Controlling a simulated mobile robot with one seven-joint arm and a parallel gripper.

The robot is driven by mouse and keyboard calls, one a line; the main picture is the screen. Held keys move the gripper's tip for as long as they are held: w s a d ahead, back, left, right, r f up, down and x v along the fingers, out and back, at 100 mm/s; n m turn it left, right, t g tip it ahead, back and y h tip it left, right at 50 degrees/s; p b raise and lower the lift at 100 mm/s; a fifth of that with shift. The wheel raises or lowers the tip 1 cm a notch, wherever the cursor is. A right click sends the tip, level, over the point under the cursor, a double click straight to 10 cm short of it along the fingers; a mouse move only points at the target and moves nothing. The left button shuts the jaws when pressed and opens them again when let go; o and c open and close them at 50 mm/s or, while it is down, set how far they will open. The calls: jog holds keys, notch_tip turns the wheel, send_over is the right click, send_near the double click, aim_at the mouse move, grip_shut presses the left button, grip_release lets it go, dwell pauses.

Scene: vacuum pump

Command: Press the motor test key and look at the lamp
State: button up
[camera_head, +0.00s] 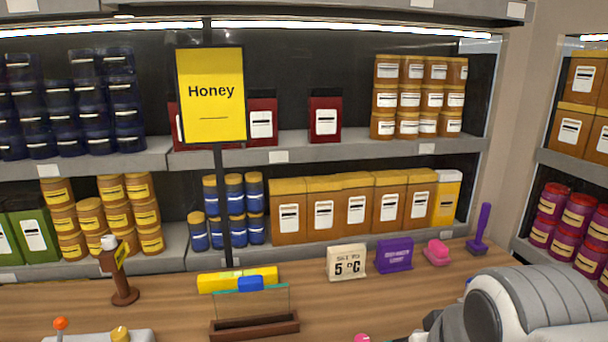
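I cannot pick out a motor test key or a lamp for certain. A grey panel (100,336) at the bottom left edge carries an orange-tipped lever (60,324) and a yellow knob (120,333); the frame cuts it off. A purple block (394,255) on the counter bears small lettering that I cannot read surely. A pink lump-shaped piece (437,252) sits right of it. Another pink top (361,338) just shows at the bottom edge. My grey and white arm fills the bottom right corner; my gripper is out of the frame.
The wooden counter (330,312) also holds a "5 °C" sign (347,262), a purple upright handle (482,230), a brown stand (122,285), a yellow box (222,281) and a clear pane in a wooden holder (254,327). A "Honey" sign (211,95) and stocked shelves stand behind.

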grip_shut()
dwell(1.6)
